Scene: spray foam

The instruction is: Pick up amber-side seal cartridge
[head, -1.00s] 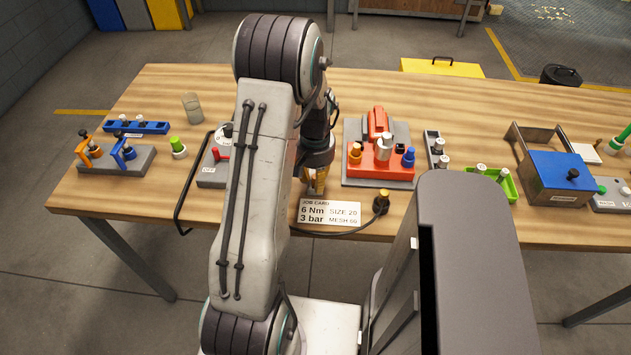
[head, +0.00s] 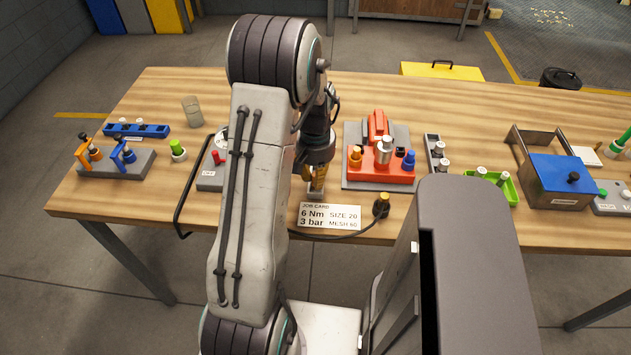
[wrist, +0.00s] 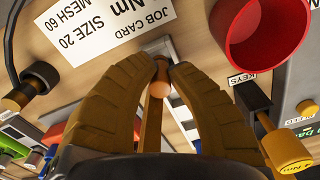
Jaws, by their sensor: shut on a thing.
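My gripper (head: 316,184) is low over the front of the bench, just behind the job card. In the wrist view, my gripper's brown fingertips (wrist: 163,75) close on a small orange-brown rounded piece (wrist: 160,88). A pale grey block (wrist: 157,47) shows just past the tips; I cannot tell whether the piece touches it. The fingers hide most of the piece, so I cannot tell for certain that it is the amber-side seal cartridge. A red fixture (head: 381,172) to the right of the gripper carries an amber-capped part (head: 355,156) and a blue-capped part (head: 409,159).
The job card (head: 329,217) lies in front of the gripper, with a dark cable beside it. A grey fixture with orange and blue clamps (head: 117,165) stands at left. A green tray (head: 509,195) and a blue-lidded box (head: 562,177) stand at right. Bare wood lies behind.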

